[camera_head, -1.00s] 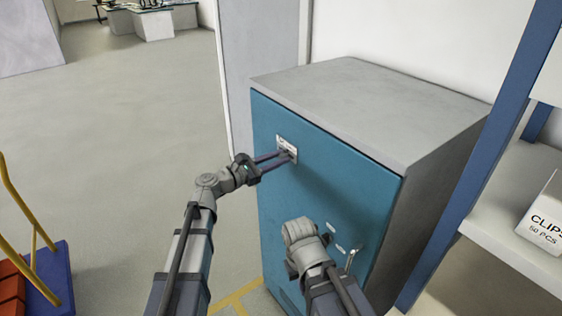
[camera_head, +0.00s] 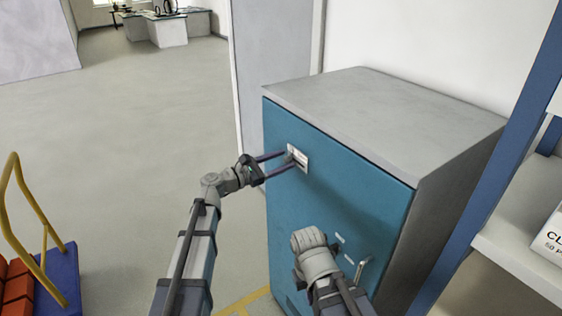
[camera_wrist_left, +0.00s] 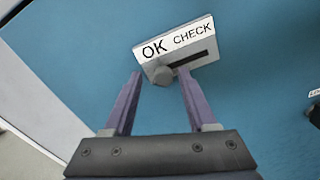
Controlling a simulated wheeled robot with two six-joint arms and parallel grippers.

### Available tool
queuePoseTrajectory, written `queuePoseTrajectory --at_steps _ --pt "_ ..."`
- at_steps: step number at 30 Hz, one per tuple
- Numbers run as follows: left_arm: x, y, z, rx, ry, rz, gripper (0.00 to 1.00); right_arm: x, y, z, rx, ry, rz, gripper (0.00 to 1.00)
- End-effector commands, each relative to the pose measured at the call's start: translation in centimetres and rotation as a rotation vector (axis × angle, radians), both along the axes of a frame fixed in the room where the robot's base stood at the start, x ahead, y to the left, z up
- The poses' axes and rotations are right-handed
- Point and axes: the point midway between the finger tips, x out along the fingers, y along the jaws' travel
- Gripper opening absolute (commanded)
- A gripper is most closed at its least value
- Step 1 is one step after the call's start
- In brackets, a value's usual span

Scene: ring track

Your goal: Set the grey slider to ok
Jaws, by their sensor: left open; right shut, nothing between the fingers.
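The grey slider (camera_wrist_left: 163,75) is a small knob on a slotted plate (camera_wrist_left: 205,58) on the blue cabinet door. In the left wrist view the plate reads OK on the left and CHECK on the right, and the knob sits at the left end, under OK. The plate also shows in the head view (camera_head: 298,158). My left gripper (camera_wrist_left: 158,80) is open, its fingers on either side of the knob. I cannot tell whether either finger touches it. My right gripper is hidden in the head view behind its own wrist, low in front of the cabinet door.
The blue cabinet door (camera_head: 350,205) has a handle (camera_head: 362,268) at its lower right. A shelf with a white box (camera_head: 551,240) stands at the right. A trolley with a yellow rail (camera_head: 12,200) stands at the left. The floor between is clear.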

Motion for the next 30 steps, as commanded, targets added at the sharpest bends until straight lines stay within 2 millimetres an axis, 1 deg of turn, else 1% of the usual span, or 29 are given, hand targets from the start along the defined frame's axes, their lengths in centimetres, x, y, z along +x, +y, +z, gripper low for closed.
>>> queuePoseTrajectory --at_steps 4,9,15,21,30 --pt "-0.9 1.1 0.0 0.0 0.0 0.002 0.57 0.0 0.0 0.0 0.0 0.0 0.0 0.0" --pt "-2.6 3.5 0.0 0.0 0.0 0.004 0.57 0.0 0.0 0.0 0.0 0.0 0.0 0.0" --pt "-4.1 5.6 0.0 0.0 0.0 0.003 0.57 0.0 0.0 0.0 0.0 0.0 0.0 0.0" --pt "-4.6 6.3 0.0 0.0 0.0 0.001 0.57 0.0 0.0 0.0 0.0 0.0 0.0 0.0" --pt "-4.7 6.1 -0.1 0.01 -0.003 -0.004 0.57 0.0 0.0 0.0 0.0 0.0 0.0 0.0"
